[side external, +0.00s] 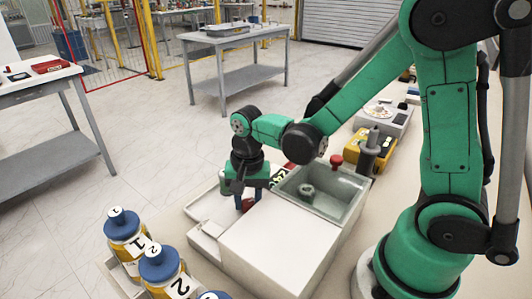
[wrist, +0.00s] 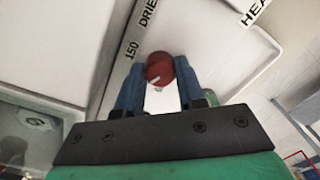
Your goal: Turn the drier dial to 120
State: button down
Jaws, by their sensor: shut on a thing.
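The drier dial (wrist: 159,68) is a small red round knob with a short white mark, seen in the wrist view. My gripper (wrist: 163,74) has its two blue fingers shut on the dial, one on each side. A black "150" and the start of the word "DRIE" are printed on the white panel (wrist: 118,75) to the left of the dial. No 120 mark is readable. In the side view my gripper (side external: 248,196) points down at the white machine's far-left side, and its fingers mostly hide the dial.
The white machine (side external: 265,245) has an open grey basin (side external: 325,190) to the right of my gripper. A red knob (side external: 336,160) stands at the basin's back edge. Bottles with blue caps (side external: 125,232) stand at the front left. A yellow device (side external: 372,150) sits behind.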

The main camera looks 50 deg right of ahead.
aim_at(249, 202)
jog(key=shift+m, duration=0.5)
jog(key=c, duration=0.5)
grip_release()
jog(key=shift+c, duration=0.2)
jog(key=shift+r, duration=2.8)
jog(key=shift+d, duration=0.1)
